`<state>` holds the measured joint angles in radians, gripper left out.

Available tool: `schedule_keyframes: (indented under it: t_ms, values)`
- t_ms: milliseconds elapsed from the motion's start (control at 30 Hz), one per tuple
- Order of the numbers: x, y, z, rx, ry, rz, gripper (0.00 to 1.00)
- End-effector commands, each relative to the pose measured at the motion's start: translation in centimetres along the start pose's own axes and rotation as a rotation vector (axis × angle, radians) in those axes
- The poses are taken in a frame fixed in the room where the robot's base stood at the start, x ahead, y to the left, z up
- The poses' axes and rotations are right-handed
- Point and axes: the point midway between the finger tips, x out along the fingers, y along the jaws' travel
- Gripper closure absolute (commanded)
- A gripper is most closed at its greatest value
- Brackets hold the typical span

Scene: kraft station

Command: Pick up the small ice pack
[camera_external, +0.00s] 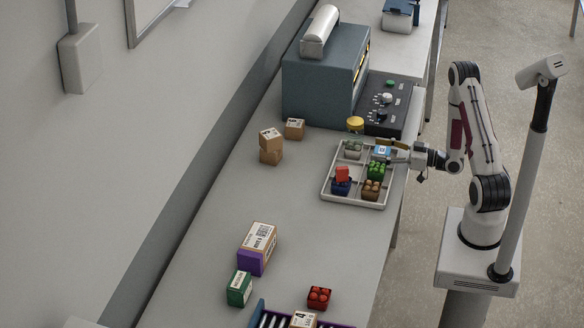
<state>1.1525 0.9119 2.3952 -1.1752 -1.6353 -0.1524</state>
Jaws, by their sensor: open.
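The small ice pack (382,151) looks like a light-blue and white packet in the upper right compartment of the white divided tray (327,187). My gripper (396,152) reaches in from the right over the tray's right edge, with its fingers close beside the ice pack. The fingers are small in this view and partly overlap the pack. I cannot tell whether they touch it. My gripper is open, and nothing is seen lifted.
The tray also holds green items (376,170), brown items (371,190), a red block (342,173) and a pale punnet (353,149). A grey machine (318,90) and control panel (387,105) stand behind. Cardboard boxes (270,147) stand left. The table between tray and front boxes is clear.

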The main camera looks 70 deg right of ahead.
Motion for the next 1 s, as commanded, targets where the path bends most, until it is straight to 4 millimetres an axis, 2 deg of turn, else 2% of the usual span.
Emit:
schedule_keyframes:
  t_ms: [300, 467, 500, 1000]
  values:
    - [-0.03, 0.00, 0.00, 0.000, 0.000, 0.000, 0.40]
    - [-0.03, 0.00, 0.01, 0.000, 0.000, 0.000, 0.82]
    - [-0.03, 0.00, 0.01, 0.000, 0.000, 0.000, 0.85]
    - [-0.03, 0.01, -0.40, -0.001, 0.000, 0.000, 0.85]
